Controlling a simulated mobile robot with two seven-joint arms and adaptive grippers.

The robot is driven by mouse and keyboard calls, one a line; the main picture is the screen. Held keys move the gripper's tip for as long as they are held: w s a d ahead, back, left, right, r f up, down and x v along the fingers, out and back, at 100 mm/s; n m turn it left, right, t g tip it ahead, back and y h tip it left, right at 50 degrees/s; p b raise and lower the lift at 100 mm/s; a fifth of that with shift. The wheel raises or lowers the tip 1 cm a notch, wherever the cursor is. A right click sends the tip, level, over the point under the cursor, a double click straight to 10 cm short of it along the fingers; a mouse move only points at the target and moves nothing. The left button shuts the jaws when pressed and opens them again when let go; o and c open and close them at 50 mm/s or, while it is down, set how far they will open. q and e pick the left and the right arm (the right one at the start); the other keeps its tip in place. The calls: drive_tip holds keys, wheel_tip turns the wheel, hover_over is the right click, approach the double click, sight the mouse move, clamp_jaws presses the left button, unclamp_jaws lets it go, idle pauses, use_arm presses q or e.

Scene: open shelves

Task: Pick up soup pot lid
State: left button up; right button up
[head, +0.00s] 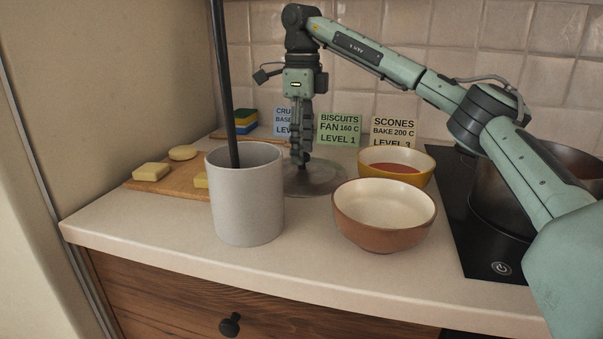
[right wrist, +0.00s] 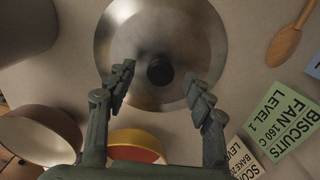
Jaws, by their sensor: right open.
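The soup pot lid (head: 327,178) is a round, shiny metal disc lying flat on the counter behind the grey cylinder. In the right wrist view the lid (right wrist: 195,40) shows from above, with a dark round knob (right wrist: 160,71) at its middle. My right gripper (head: 303,163) points straight down over the lid. In the right wrist view its two fingers (right wrist: 160,92) are spread apart, one on each side of the knob, with nothing held. Whether the fingertips touch the lid cannot be told. My left gripper is not in view.
A grey cylinder (head: 247,205) stands in front of the lid. A brown bowl (head: 385,235) and a yellow bowl (head: 425,168) are to the right. A pot (head: 497,198) stands on the black hob (head: 470,240). A wooden board (head: 178,187) is left; recipe cards (head: 339,130) stand behind.

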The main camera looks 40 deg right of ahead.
wheel_tip(320, 180, down, 2)
drive_tip(key=shift+f, duration=0.1)
clamp_jaws()
idle(0.5)
